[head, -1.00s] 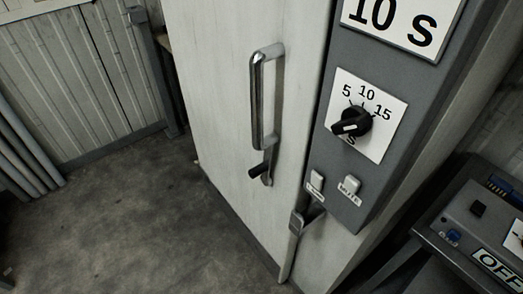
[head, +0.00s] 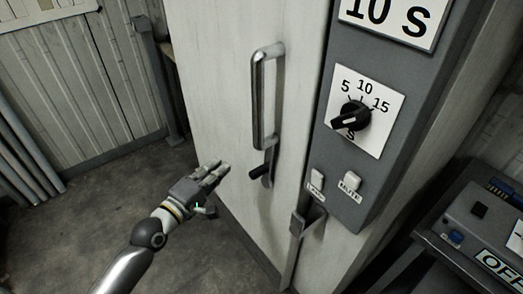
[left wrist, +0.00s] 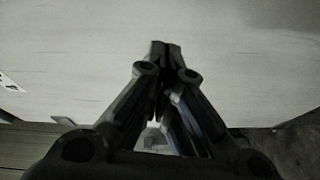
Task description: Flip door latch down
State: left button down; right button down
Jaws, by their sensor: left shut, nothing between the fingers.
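A tall off-white door (head: 215,60) carries a long chrome handle (head: 259,100). Below it, a small latch with a dark lever (head: 259,172) sticks out to the left. A grey metal lever (head: 296,240) hangs by the door's right edge, below the control panel. My left gripper (head: 220,170) is in front of the door, left of the dark latch lever and apart from it in the picture. Its fingers are shut and empty; in the left wrist view the fingertips (left wrist: 165,50) come together before a pale surface. My right gripper is not in view.
A grey control panel (head: 340,205) with a dial (head: 355,116) and two light switches stands right of the door. A dark console (head: 470,220) is at the lower right. Grey pipes (head: 25,160) stand at the left. The floor (head: 90,235) left of the door is clear.

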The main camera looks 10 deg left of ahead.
aim_at(260, 169)
pick_arm(q)
jog(key=r, duration=0.1)
jog(key=d+r, duration=0.1)
jog(key=r, duration=0.1)
jog(key=shift+s+d+r+t+h, duration=0.1)
jog(key=shift+s+d+t+h, duration=0.1)
jog(key=shift+t+h, duration=0.15)
jog(key=shift+w, duration=0.1)
jog(key=w+d+p, duration=0.3)
jog(key=w+d, duration=0.3)
jog(key=shift+w+d, duration=0.15)
jog(key=shift+w, duration=0.25)
jog(key=shift+s+d, duration=0.1)
jog(key=shift+s, duration=0.05)
